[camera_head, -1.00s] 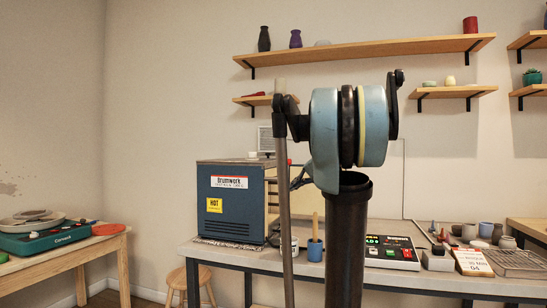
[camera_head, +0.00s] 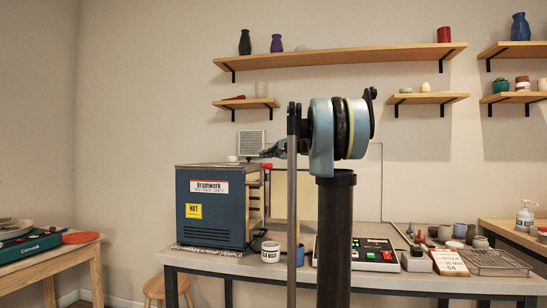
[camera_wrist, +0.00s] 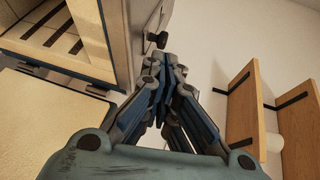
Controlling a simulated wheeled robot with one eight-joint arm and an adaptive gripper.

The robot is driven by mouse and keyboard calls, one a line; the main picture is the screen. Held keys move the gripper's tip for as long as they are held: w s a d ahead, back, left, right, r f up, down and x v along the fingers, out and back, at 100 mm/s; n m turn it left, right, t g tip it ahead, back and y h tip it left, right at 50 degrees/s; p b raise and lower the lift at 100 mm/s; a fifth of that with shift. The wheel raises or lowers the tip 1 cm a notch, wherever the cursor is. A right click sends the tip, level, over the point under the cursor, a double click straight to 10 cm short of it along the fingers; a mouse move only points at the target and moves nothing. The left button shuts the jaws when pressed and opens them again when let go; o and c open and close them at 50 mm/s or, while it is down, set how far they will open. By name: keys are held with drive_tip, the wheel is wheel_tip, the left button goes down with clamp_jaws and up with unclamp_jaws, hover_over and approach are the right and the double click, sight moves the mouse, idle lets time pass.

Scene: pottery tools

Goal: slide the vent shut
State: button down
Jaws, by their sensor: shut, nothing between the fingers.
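The blue kiln (camera_head: 212,213) stands on the bench with a yellow HOT label on its front. A red piece (camera_head: 267,166) shows at its upper right edge. My gripper (camera_head: 267,152) is near the kiln's top right corner, in front of a grey wall grille (camera_head: 251,143). In the wrist view my gripper (camera_wrist: 167,62) is shut and empty. A black knob (camera_wrist: 157,40) on a pale metal surface lies just beyond the fingertips, apart from them as far as I can tell. I cannot tell whether this knob belongs to the vent, or how far the vent is open.
A small white object (camera_head: 232,159) sits on top of the kiln. A white jar (camera_head: 270,251) and a control box (camera_head: 362,253) stand on the bench. Wall shelves (camera_head: 340,54) hang above. In the wrist view, shelves (camera_wrist: 245,100) are at the right.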

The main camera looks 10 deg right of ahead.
drive_tip(key=shift+x, duration=3.1)
